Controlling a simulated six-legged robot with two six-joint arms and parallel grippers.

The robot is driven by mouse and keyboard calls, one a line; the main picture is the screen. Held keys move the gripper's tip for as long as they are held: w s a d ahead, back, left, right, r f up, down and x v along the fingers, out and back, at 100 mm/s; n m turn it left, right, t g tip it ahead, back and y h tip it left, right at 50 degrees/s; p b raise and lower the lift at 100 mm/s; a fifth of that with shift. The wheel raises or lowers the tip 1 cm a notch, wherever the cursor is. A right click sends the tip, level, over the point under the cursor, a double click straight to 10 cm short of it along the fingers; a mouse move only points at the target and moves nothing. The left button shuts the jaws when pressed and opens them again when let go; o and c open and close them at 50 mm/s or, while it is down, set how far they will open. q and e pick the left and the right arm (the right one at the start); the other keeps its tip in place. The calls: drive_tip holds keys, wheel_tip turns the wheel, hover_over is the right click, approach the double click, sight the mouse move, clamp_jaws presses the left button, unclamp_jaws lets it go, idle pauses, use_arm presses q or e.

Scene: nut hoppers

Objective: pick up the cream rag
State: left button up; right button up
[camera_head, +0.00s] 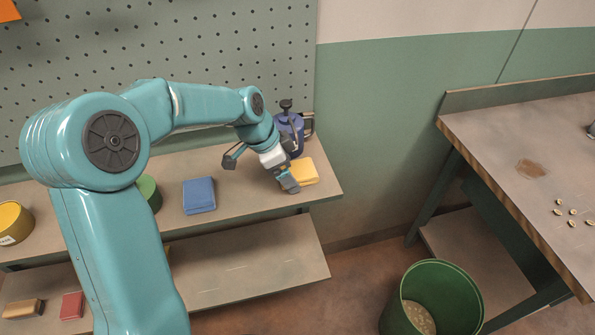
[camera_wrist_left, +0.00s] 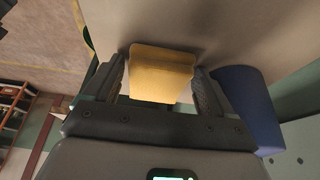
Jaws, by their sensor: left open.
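The folded cream rag, which looks yellow here (camera_head: 304,172), lies on the upper shelf near its right end. My left gripper (camera_head: 284,179) is over the shelf at the rag and hides its left part in the head view. In the left wrist view the rag (camera_wrist_left: 161,74) sits between the two open fingers (camera_wrist_left: 160,88), with a narrow gap visible on either side. I cannot tell whether a finger touches it. My right gripper is not in view.
A dark blue can (camera_head: 290,130) stands just behind the rag; a blue object, likely the can, is close to the right finger in the wrist view (camera_wrist_left: 246,108). A blue folded cloth (camera_head: 199,195) lies left on the upper shelf (camera_head: 240,192). A green bin (camera_head: 463,290) stands on the floor.

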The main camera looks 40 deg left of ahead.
use_arm(q)
drive_tip(key=shift+d, duration=0.1)
drive_tip(key=shift+c, duration=0.3)
drive_tip(key=c, duration=0.8)
drive_tip(key=shift+o, duration=0.2)
drive_tip(key=shift+r, duration=0.1)
drive_tip(key=shift+r, duration=0.2)
drive_tip(key=r, duration=0.6)
drive_tip(key=shift+s+d+r+b, duration=0.25)
drive_tip(key=shift+r+b, duration=0.1)
drive_tip(key=s+d+b, duration=0.3)
drive_tip(key=s+d, duration=0.9)
drive_tip(key=d, duration=0.2)
drive_tip(key=shift+s+d, duration=0.3)
drive_tip(key=shift+f, duration=0.1)
